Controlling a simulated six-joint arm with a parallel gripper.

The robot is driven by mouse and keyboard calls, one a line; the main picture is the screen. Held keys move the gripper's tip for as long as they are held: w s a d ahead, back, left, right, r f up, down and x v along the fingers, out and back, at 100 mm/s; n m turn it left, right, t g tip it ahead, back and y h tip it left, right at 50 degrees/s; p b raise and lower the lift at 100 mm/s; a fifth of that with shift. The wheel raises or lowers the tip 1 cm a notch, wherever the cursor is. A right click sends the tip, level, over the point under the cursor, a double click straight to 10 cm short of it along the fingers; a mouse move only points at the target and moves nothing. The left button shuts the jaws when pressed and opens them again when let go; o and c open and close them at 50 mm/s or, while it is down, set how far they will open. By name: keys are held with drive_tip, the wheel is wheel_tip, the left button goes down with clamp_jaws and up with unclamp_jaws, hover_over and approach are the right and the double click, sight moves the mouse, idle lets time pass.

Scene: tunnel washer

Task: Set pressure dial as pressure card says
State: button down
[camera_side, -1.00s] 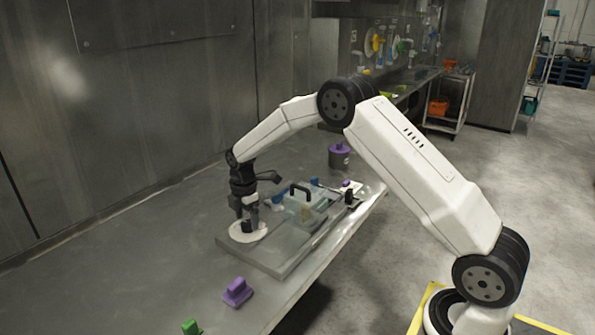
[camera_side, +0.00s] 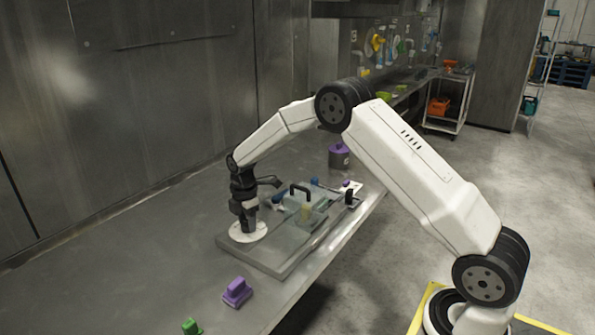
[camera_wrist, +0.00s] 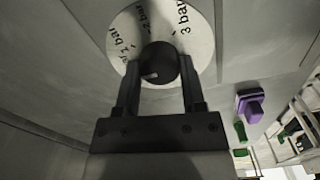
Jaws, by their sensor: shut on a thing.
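The pressure dial is a white disc (camera_side: 238,233) on the near left part of a grey panel (camera_side: 275,262). In the wrist view its face (camera_wrist: 203,62) carries the labels 1 bar, 2 bar and 3 bar. A round black knob (camera_wrist: 158,62) sits at its middle, with a small pale mark on its lower left. My gripper (camera_wrist: 158,85) is shut on this knob, one finger on each side. In the side view my gripper (camera_side: 247,222) points straight down onto the dial. I cannot make out a readable pressure card.
A clear box with a black handle (camera_side: 300,189) stands on the panel right of my gripper. A purple block (camera_side: 237,291) and a green block (camera_side: 191,327) lie on the bench in front. A purple-topped pot (camera_side: 339,156) and a small white card (camera_side: 352,186) are behind.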

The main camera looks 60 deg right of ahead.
drive_tip(key=m, duration=2)
drive_tip(key=shift+m, duration=0.3)
drive_tip(key=m, duration=0.6)
idle(0.5)
drive_tip(key=shift+c, duration=0.9)
unclamp_jaws()
